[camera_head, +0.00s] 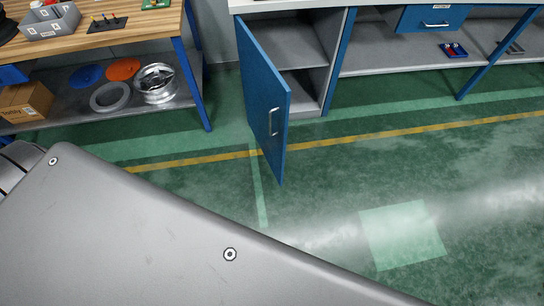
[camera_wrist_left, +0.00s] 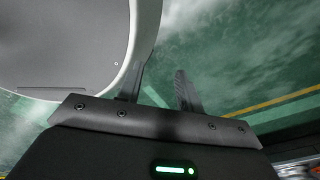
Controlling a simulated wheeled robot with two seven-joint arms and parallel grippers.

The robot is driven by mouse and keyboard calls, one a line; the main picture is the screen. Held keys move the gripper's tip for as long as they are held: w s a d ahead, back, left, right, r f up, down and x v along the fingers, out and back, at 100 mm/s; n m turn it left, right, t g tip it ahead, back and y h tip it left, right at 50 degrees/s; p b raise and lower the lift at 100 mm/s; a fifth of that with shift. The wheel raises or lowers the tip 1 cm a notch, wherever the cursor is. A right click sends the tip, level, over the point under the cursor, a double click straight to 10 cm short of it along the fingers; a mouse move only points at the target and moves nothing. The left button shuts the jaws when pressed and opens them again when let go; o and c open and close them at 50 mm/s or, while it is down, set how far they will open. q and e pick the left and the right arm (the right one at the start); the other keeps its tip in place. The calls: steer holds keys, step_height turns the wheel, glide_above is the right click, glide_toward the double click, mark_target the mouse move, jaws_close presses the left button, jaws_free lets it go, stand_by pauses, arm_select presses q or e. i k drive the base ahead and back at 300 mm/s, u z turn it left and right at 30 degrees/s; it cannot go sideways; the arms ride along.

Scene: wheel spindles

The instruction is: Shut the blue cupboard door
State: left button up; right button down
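The blue cupboard door (camera_head: 264,98) stands wide open in the head view, swung out toward me over the green floor. Its silver handle (camera_head: 273,121) is on the right-hand face, near the free edge. The cupboard (camera_head: 324,70) behind it shows grey inside, with a shelf and no items that I can make out. My left gripper (camera_wrist_left: 162,83) shows only in the left wrist view. Its two dark fingers are apart with nothing between them, over the floor and away from the door. My right gripper is not in view.
A wooden-topped workbench (camera_head: 100,37) with blue legs stands at left, with a wheel rim (camera_head: 155,83) and a cardboard box (camera_head: 24,102) on its lower shelf. A blue drawer (camera_head: 432,18) is at upper right. The floor (camera_head: 330,180) before the cupboard is clear.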

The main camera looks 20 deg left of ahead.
mark_target(257, 113)
steer(key=k, duration=0.4)
steer(key=u, duration=1)
steer(key=i, duration=0.5)
steer(key=z, duration=0.05)
